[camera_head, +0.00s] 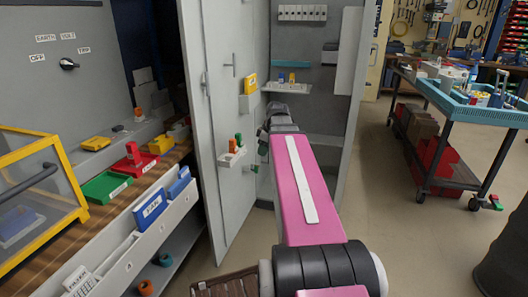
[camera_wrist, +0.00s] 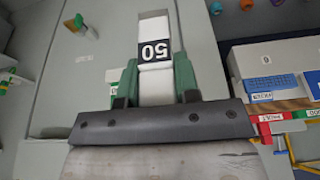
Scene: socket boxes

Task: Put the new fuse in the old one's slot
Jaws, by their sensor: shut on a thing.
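My gripper (camera_wrist: 155,80) is shut on a white fuse-like block (camera_wrist: 154,27) with a black label reading 50, upside down in the wrist view. The block sits between the green fingers and sticks out past their tips. In the head view my pink arm reaches toward the open grey cabinet (camera_head: 316,52), and my gripper (camera_head: 280,110) is at its far end, in front of the cabinet opening. The fingers and the block cannot be made out there. I cannot tell which slot is the old fuse's; a row of white modules (camera_head: 302,12) is high inside the cabinet.
The cabinet door (camera_head: 222,170) stands open to the left, with small holders of orange and green items. The workbench (camera_head: 70,239) at left has a red tray (camera_head: 140,164) and a green tray (camera_head: 107,186). A blue-topped cart (camera_head: 470,109) stands right. Floor between is clear.

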